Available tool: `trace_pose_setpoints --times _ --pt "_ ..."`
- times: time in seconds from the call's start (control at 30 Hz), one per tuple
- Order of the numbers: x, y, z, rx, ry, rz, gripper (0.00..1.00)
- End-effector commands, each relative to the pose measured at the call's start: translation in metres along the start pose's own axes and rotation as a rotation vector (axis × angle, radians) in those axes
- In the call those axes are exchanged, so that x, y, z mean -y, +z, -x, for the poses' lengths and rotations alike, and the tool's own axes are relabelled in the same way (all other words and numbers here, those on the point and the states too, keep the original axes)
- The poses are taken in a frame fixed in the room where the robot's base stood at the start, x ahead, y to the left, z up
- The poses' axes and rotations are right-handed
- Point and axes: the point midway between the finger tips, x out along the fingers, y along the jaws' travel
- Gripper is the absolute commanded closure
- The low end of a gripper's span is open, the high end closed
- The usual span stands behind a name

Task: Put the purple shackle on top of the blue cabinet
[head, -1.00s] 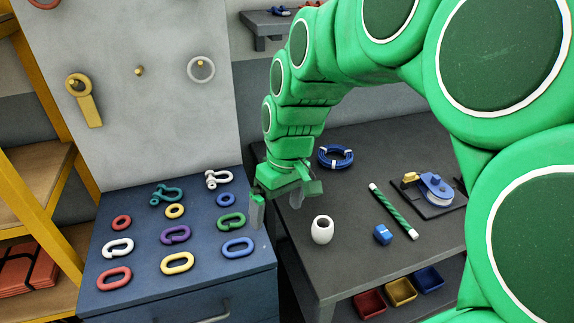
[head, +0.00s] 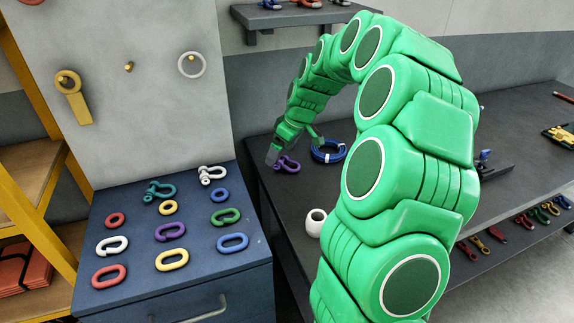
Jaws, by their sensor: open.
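The purple shackle (head: 287,164) lies on the dark workbench (head: 283,205) near its left end. My gripper (head: 290,153) is open and low over the bench, right at the shackle. One grey finger is just left of the shackle; the other is mostly hidden, so I cannot tell whether the shackle is between the fingers or touched. The blue cabinet (head: 236,274) stands at the lower left. Its top carries several links, rings and shackles, including a teal shackle (head: 159,191), a white shackle (head: 211,174) and a purple link (head: 170,232).
A blue cable coil (head: 328,152) lies just right of my gripper. A white vase-like piece (head: 316,222) stands nearer on the bench. My arm hides much of the bench. A grey wall board (head: 130,110) rises behind the cabinet. The cabinet top's front right corner is bare.

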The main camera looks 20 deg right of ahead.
Motion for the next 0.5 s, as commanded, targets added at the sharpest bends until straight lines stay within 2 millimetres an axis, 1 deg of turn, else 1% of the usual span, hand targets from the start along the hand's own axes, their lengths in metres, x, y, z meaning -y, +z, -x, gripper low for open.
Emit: trace_pose_setpoints --times 0.03,0.1,0.23,0.33,0.4,0.5 --pt "-0.017 0.002 -0.008 -0.005 0.008 0.003 0.00" --pt "-0.036 0.005 -0.016 -0.016 0.022 0.014 0.00" --pt "-0.067 0.011 -0.029 -0.027 0.047 0.030 0.00" --pt "-0.083 0.015 -0.034 -0.032 0.062 0.040 0.00" --pt "-0.089 0.017 -0.036 -0.033 0.068 0.045 0.00" --pt "-0.093 0.018 -0.040 -0.033 0.070 0.048 0.00"
